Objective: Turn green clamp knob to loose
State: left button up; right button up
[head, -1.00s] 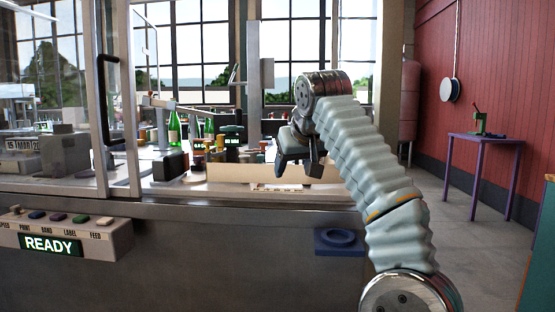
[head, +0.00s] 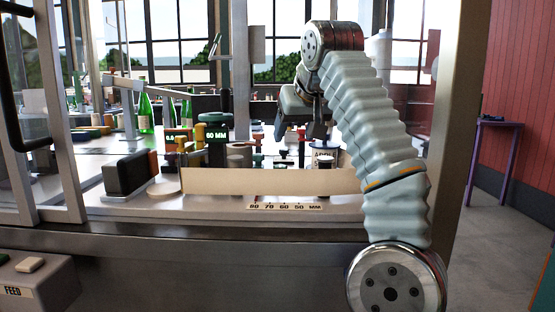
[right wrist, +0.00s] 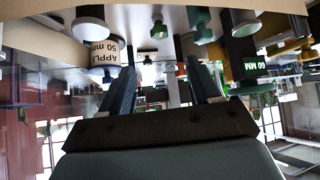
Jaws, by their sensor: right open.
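A dark green round knob (head: 213,118) tops a post with a "60 MM" display (head: 215,134), left of my right gripper. A smaller green lobed knob (right wrist: 158,30) shows at the top middle of that view. I cannot tell which of the two is the clamp knob. My right gripper (head: 302,128) hangs in the air above the bench, fingers apart and empty. Its open fingers (right wrist: 160,80) also show in the right wrist view. My left gripper is not in view.
A low tan board (head: 270,181) runs along the bench front, above a millimetre scale (head: 285,207). A black block (head: 126,173) stands left of it. A roll marked "APPLE 50 mm" (right wrist: 99,57) is close to the fingers. Green bottles (head: 144,113) stand behind. Glass panels with metal posts (head: 58,110) bound the left.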

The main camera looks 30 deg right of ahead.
aim_at(281, 166)
jog(key=x, duration=1.3)
jog(key=shift+f, duration=0.2)
jog(key=c, duration=1)
jog(key=n+y, duration=0.2)
jog(key=n, duration=0.1)
jog(key=shift+d, duration=0.25)
jog(key=shift+c, duration=0.2)
jog(key=shift+y, duration=0.3)
jog(key=o, duration=1)
jog(key=shift+o, duration=0.2)
